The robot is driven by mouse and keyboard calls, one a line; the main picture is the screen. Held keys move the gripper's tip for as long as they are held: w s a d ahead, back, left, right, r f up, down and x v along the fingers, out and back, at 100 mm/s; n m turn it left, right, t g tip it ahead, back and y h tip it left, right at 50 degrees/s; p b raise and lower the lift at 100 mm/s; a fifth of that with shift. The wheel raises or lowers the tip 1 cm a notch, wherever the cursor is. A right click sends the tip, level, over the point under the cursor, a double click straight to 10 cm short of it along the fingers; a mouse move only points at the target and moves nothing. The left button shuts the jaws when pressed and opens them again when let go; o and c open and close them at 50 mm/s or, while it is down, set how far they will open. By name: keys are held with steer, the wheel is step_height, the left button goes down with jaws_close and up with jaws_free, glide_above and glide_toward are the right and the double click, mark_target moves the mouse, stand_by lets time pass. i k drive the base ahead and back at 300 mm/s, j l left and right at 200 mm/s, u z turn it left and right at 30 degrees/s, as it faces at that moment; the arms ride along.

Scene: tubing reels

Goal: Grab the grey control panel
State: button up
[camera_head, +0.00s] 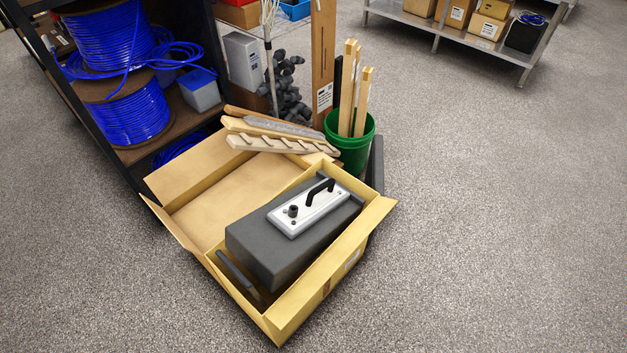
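A light grey control panel (309,207) with a black handle and a dark knob lies on top of a dark grey block (265,248). The block sits in an open cardboard box (190,190) on the floor, toward the box's right side. The panel's top and its handle are unobstructed in the head view. My gripper is not in view.
A green bucket (352,152) with wooden sticks and several wooden pieces (285,142) stand close behind the box. A dark shelf with blue tubing reels (133,110) is at the left. Speckled floor (480,220) is clear to the right and in front.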

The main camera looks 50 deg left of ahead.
mark_target(293, 217)
steer(key=i+u, duration=0.3)
steer(key=i, duration=0.4)
steer(key=i+l+u, duration=0.15)
steer(key=i+u, duration=0.15)
steer(key=i, duration=0.45)
steer(key=i+u, duration=0.15)
steer(key=u, duration=0.3)
steer(key=i+u, duration=0.15)
steer(key=u, duration=0.3)
steer(key=i+u, duration=0.15)
steer(key=u, duration=0.3)
steer(key=i+l+u, duration=0.1)
steer(key=u, duration=0.35)
steer(key=i+l+u, duration=0.15)
steer(key=u, duration=0.3)
steer(key=l+u, duration=0.15)
steer(key=u, duration=2.9)
steer(key=l, duration=0.1)
